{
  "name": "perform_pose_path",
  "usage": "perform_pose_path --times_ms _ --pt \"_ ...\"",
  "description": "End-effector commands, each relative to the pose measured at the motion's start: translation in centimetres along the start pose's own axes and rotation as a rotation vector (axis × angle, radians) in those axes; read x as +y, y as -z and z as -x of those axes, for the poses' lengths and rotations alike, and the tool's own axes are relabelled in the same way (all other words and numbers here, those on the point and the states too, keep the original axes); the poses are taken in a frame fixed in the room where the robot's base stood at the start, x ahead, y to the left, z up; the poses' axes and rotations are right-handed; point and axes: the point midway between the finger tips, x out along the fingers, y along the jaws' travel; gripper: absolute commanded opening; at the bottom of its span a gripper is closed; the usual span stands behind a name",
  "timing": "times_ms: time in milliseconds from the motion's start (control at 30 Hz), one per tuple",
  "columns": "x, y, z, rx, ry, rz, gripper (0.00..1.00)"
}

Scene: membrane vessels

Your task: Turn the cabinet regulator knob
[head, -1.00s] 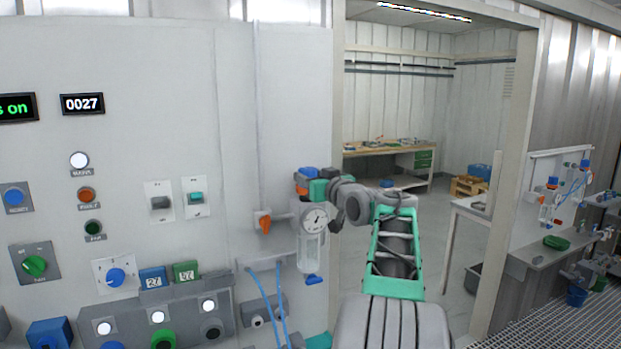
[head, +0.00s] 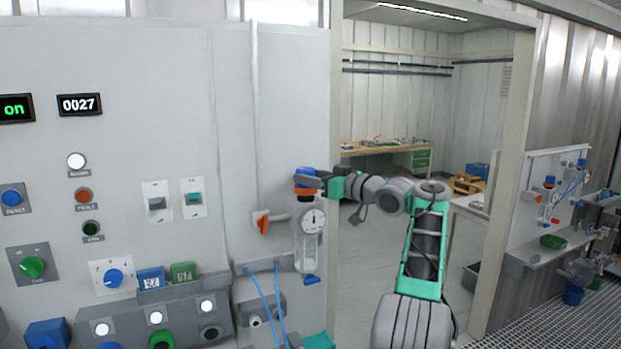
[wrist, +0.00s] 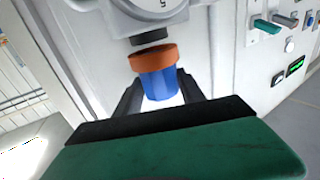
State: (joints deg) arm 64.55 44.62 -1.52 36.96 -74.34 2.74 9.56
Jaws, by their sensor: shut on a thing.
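The cabinet regulator (head: 311,222) hangs on the right edge of the grey cabinet, with a round white gauge and a clear bowl below. Its blue knob (head: 305,171) with an orange collar (head: 303,192) sits on top. My gripper (head: 308,182) reaches it from the right at knob height. In the wrist view the blue knob (wrist: 158,84) stands between the two dark fingers of my gripper (wrist: 160,92), which are shut on it. The orange collar (wrist: 153,60) is beyond the fingertips, next to the gauge body.
An orange valve handle (head: 263,223) is just left of the regulator. Blue hoses (head: 268,305) hang below it. The cabinet panel carries several knobs, buttons and switches and a 0027 display (head: 79,104). An open doorway is on the right, with a workbench (head: 390,148) inside.

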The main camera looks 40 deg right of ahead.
Motion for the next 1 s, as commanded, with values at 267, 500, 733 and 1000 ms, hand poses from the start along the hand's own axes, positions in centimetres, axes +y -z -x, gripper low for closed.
perform_pose_path --times_ms 267,500,733,1000 --pt "0.13 0.02 0.00 0.001 0.027 0.001 0.06" --pt "0.09 0.03 0.00 0.001 0.032 -0.001 0.06" --pt "0.08 0.04 0.00 0.001 0.032 -0.001 0.06" --pt "0.07 0.03 -0.01 0.001 0.032 -0.001 0.66"
